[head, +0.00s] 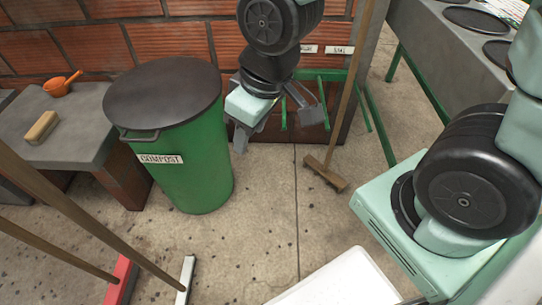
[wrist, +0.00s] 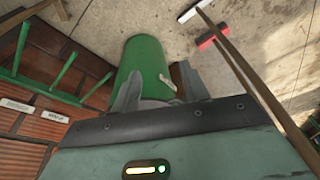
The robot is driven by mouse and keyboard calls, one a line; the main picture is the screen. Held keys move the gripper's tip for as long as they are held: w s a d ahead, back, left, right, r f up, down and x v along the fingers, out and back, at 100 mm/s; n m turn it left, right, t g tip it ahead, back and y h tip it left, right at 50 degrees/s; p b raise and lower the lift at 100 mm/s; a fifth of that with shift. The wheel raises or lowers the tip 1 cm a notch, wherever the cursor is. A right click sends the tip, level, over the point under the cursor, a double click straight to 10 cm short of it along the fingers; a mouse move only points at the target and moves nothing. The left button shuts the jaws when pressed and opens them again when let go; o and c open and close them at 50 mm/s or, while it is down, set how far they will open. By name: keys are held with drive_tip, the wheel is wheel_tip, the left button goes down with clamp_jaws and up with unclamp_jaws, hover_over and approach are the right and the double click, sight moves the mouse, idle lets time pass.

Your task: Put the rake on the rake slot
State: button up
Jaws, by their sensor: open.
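A long-handled tool with a wooden head (head: 325,173) stands right of my gripper, its handle rising past the wall end. Two more long-handled tools, one with a red head (head: 121,281) and one with a white head (head: 186,278), stand at lower left; both heads show in the wrist view, red (wrist: 213,39) and white (wrist: 194,11). I cannot tell surely which is the rake. A green rack (head: 330,75) with small white labels is on the brick wall, behind my gripper; it also shows in the wrist view (wrist: 62,75). My gripper (head: 276,128) is open and empty, pointing down.
A green compost bin (head: 190,165) with a dark lid stands left of my gripper. A grey counter (head: 450,40) on green legs is at upper right. Concrete floor is clear in the middle.

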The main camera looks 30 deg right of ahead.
drive_tip(key=s+a+r+n+g+h, duration=0.1)
drive_tip(key=s+r+g, duration=0.1)
drive_tip(key=s, duration=0.7)
drive_tip(key=shift+s+a+r, duration=0.15)
drive_tip(key=shift+a+r, duration=0.05)
drive_tip(key=shift+r, duration=0.1)
